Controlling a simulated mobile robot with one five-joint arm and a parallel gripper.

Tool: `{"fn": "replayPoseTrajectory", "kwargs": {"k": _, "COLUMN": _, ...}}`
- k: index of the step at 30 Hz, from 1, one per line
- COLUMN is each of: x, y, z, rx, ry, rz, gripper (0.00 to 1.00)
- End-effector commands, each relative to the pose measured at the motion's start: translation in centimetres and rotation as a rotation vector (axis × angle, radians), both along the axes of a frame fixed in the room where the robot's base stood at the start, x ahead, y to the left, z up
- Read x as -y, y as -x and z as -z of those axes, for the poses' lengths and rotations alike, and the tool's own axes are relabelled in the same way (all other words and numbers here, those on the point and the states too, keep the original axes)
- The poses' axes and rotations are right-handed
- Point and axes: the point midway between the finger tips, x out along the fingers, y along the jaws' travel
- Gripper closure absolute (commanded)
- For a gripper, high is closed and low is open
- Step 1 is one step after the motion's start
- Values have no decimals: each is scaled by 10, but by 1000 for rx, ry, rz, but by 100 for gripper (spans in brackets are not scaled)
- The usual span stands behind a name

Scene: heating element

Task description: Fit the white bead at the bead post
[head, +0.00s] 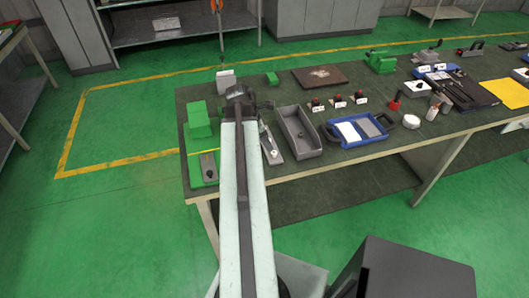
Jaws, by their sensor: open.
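My arm reaches forward over the left end of the workbench (365,168). My gripper (237,92) is the dark end of the arm, small in this view; it is open, and I see nothing held in it. A small white-grey block (226,79) with a thin upright stem stands just beyond it; I cannot tell whether this is the bead post. I cannot pick out the white bead for certain. A white round piece (411,121) lies far to the right, beside the blue tray. My arm hides part of the bench below the gripper.
Green blocks (199,119) stand left of my arm. To its right are a grey open bin (298,132), a blue tray (358,130) and several small labelled dark pieces. A brown board (319,76) lies behind. Some bare bench top shows between them.

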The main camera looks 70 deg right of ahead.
Motion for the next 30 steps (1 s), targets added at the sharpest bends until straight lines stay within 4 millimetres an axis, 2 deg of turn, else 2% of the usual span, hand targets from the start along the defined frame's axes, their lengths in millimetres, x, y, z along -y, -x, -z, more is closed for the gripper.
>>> {"fn": "replayPoseTrajectory", "kwargs": {"k": 6, "x": 2, "y": -1, "z": 26, "rx": 1, "ry": 1, "rz": -12, "gripper": 52}}
{"fn": "replayPoseTrajectory", "kwargs": {"k": 10, "x": 2, "y": -2, "z": 25, "rx": 0, "ry": 1, "rz": -17, "gripper": 52}}
{"fn": "replayPoseTrajectory", "kwargs": {"k": 13, "x": 3, "y": -1, "z": 33, "rx": 1, "ry": 1, "rz": -18, "gripper": 52}}
{"fn": "replayPoseTrajectory", "kwargs": {"k": 21, "x": 13, "y": 10, "z": 74, "rx": 0, "ry": 0, "rz": -20, "gripper": 52}}
{"fn": "replayPoseTrajectory", "kwargs": {"k": 28, "x": 13, "y": 11, "z": 71, "rx": 1, "ry": 0, "rz": -22, "gripper": 52}}
{"fn": "replayPoseTrajectory", "kwargs": {"k": 29, "x": 13, "y": 11, "z": 71, "rx": 1, "ry": 0, "rz": -22, "gripper": 55}}
{"fn": "replayPoseTrajectory", "kwargs": {"k": 30, "x": 13, "y": 11, "z": 71, "rx": 1, "ry": 0, "rz": -22, "gripper": 66}}
